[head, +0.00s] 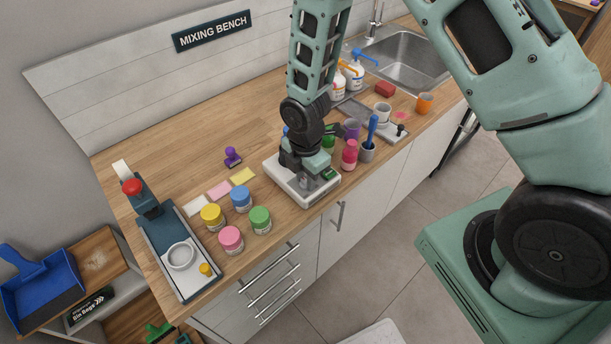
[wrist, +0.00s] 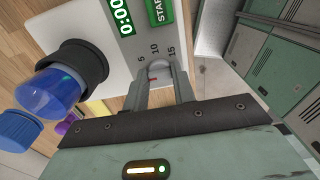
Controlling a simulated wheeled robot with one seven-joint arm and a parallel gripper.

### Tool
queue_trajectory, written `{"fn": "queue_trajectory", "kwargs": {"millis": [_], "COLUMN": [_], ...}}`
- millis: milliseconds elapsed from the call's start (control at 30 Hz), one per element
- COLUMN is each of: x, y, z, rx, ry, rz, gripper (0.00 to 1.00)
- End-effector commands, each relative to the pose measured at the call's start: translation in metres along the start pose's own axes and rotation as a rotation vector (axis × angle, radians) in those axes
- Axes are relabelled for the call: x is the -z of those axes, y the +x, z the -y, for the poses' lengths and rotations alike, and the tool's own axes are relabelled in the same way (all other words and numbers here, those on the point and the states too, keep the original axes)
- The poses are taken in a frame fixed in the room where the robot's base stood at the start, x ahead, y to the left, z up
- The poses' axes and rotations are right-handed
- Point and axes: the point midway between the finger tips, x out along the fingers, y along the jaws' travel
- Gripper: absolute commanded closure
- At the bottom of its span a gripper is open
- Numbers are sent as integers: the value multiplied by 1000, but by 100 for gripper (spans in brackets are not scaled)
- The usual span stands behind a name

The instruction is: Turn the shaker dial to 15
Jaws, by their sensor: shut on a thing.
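The white shaker (head: 322,194) stands near the counter's front edge, partly hidden under my arm in the head view. In the wrist view its panel (wrist: 118,14) shows a green display, a green START button and the marks 5, 10 and 15. The light grey dial (wrist: 158,68) sits below these marks. My gripper (wrist: 160,85) is shut on the dial, one finger on each side. A small red mark shows between the fingers; which number it points to I cannot tell. A blue vessel (wrist: 50,90) sits in a black holder (wrist: 82,62) on the shaker.
Yellow, blue, green and pink jars (head: 231,240) stand left of the shaker, with a purple stamp (head: 232,157) behind. A pink bottle (head: 349,155) and a mortar (head: 367,151) with blue pestle stand close on the right. The sink (head: 405,62) is at the far right.

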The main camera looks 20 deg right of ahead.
Motion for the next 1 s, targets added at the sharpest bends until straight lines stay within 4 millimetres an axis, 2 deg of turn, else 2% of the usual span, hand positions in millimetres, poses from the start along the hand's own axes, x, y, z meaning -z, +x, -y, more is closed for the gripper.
{"fn": "queue_trajectory", "kwargs": {"millis": [367,1000], "x": [0,1], "y": [1,1], "z": [0,-1], "rx": [-1,-3], "ry": [142,731], "rz": [-1,-2], "gripper": [97,97]}}
